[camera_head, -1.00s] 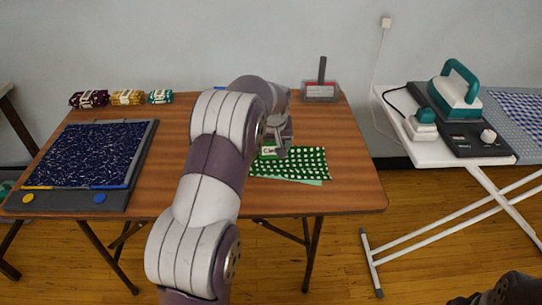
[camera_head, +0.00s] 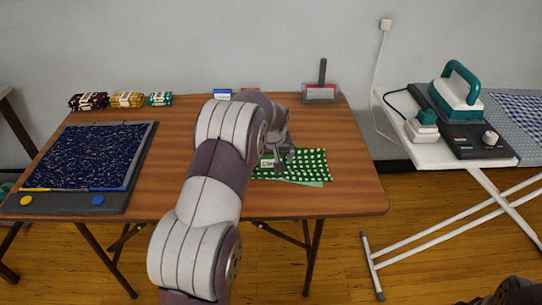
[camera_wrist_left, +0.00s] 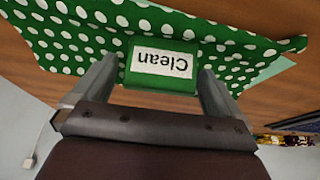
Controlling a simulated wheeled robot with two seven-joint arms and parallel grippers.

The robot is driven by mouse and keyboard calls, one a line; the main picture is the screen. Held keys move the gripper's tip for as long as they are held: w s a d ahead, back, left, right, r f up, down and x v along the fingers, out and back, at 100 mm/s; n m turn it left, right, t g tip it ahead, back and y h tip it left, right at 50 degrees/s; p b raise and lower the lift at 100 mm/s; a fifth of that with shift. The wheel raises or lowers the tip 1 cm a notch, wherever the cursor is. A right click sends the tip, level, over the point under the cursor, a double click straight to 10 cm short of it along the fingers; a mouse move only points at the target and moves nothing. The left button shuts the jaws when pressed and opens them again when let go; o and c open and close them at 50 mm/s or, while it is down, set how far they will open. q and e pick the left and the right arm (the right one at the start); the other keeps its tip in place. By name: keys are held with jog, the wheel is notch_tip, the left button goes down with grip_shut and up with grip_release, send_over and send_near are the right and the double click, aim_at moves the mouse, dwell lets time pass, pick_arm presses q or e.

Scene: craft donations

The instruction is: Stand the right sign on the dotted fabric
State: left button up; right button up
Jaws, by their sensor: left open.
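The green sign (camera_wrist_left: 164,84) with a white "Clean" label is on the green fabric with white dots (camera_wrist_left: 70,30) in the left wrist view. Its label reads upside down there. In the head view the sign (camera_head: 267,163) shows partly at the fabric's left part, beside my gripper; the fabric (camera_head: 312,163) lies at the table's right front. My left gripper (camera_wrist_left: 162,80) is open, one finger on each side of the sign, with a small gap visible at the right finger. A blue sign (camera_head: 222,94) and a red one (camera_head: 250,91) are at the table's back, partly hidden by my arm.
A grey tray with a dark speckled sheet (camera_head: 85,155) lies on the table's left. Several yarn bundles (camera_head: 127,100) sit at the back left. A clear box with a handle (camera_head: 321,93) stands at the back right. An ironing board with a teal iron (camera_head: 457,95) is right of the table.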

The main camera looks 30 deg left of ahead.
pick_arm(q)
jog(key=p+v, duration=0.1)
jog(key=v, duration=1.1)
jog(key=s+d+f+m+g+h, duration=0.1)
jog(key=s+d+f+m, duration=0.15)
jog(key=s+d, duration=0.4)
jog(key=s+d+f+m+g, duration=0.1)
jog(key=s+d+f+m, duration=0.15)
jog(key=s, duration=0.65)
jog(key=s+d+f+m+h, duration=0.1)
jog(key=s+d+f+m, duration=0.15)
jog(key=s+d, duration=0.45)
notch_tip(320, 180, up, 17)
jog(key=a+n+p, duration=0.1)
jog(key=p, duration=1.6)
jog(key=shift+s+f+p, duration=0.2)
jog(key=shift+s+p, duration=0.2)
jog(key=shift+s, duration=0.05)
